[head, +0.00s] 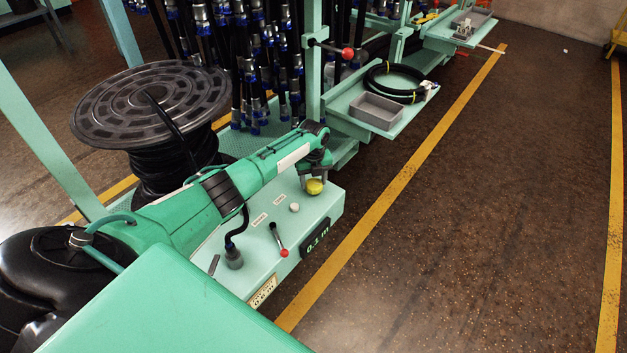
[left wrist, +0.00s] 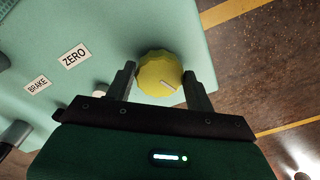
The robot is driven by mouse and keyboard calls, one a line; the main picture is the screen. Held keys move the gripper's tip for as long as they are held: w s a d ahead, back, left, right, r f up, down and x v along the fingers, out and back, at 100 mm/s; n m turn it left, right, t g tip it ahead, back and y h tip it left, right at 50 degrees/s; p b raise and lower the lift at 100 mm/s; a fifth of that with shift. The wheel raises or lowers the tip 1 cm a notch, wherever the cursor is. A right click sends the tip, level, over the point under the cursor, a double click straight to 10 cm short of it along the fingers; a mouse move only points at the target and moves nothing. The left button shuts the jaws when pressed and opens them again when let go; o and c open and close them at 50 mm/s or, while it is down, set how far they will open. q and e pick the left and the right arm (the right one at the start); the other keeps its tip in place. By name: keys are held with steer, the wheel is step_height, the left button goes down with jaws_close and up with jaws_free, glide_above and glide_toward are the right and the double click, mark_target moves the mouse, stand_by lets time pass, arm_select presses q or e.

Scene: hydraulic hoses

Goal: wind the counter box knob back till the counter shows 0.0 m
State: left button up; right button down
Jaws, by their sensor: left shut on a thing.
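The counter box (head: 283,237) is a pale green box with a dark display (head: 315,238) on its front that reads 0.1 m. Its yellow knob (head: 315,187) sits at the far end of the top. My left gripper (head: 314,178) is at the knob, with its fingers on either side of it. In the left wrist view the ridged yellow knob (left wrist: 160,74), with a white mark pointing to the lower right, is between the two fingers of my left gripper (left wrist: 160,82). My right gripper is not in view.
On the box top are a white button (head: 294,207), a red-tipped lever (head: 279,241) and ZERO and BRAKE labels. A large hose reel (head: 150,105) stands left. A shelf with a grey tray (head: 377,111) and coiled hose lies beyond.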

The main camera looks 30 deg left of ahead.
mark_target(314, 182)
arm_select(q)
steer(key=shift+r+m, duration=0.1)
steer(key=shift+m, duration=0.3)
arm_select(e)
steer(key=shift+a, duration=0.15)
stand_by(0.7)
arm_select(q)
steer(key=o, duration=1)
steer(key=shift+c, duration=0.2)
steer(key=shift+r, duration=0.25)
step_height(314, 182, up, 13)
steer(key=p, duration=0.3)
steer(key=shift+r, duration=0.15)
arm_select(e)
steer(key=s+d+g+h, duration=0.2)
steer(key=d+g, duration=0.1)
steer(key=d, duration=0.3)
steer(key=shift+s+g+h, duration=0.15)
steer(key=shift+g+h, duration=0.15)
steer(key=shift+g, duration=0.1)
